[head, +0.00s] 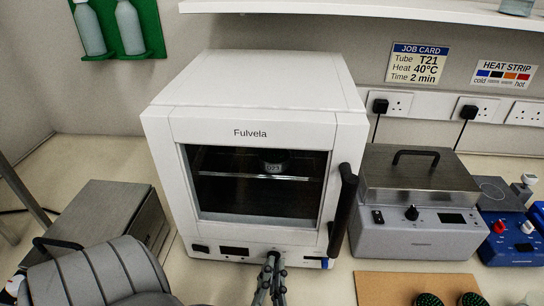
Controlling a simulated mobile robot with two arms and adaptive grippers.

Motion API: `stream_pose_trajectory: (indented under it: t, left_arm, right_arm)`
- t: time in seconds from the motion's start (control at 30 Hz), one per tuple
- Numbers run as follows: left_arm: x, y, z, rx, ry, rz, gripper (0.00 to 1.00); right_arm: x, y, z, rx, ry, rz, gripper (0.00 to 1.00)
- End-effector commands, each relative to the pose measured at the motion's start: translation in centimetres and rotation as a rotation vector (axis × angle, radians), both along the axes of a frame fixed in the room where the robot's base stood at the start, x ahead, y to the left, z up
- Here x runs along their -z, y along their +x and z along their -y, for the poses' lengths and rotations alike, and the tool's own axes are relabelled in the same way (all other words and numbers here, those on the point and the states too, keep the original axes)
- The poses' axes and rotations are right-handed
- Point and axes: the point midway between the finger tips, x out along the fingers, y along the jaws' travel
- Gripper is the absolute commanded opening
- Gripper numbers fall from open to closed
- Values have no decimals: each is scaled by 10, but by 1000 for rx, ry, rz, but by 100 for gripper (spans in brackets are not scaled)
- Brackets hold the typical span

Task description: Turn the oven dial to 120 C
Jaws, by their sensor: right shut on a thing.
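The white Fulvela oven (250,118) stands at the middle of the bench with its door closed and a dark window in front. Its control strip along the bottom holds a small dark display (234,250), too small to read. My right gripper (273,257) is at this strip, right of the display, with its fingers shut on the oven dial. The fingers hide the dial, so its setting cannot be read. My left gripper is not in view.
The black door handle (343,212) sticks out to the right of my right gripper. A grey heating unit (412,222) with a steel lid stands right of the oven. A brown mat (378,288) lies in front. A steel box (95,215) stands at left.

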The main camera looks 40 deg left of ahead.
Motion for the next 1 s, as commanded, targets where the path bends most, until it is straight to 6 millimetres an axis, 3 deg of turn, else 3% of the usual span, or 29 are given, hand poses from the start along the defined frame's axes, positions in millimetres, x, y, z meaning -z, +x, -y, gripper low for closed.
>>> stream_pose_trajectory:
  t: [0.5,1.0]
  left_arm:
    - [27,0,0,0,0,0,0]
    - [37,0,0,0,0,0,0]
  right_arm:
    - [2,1,1,2,354,-298,0]
    - [0,1,1,1,517,-435,0]
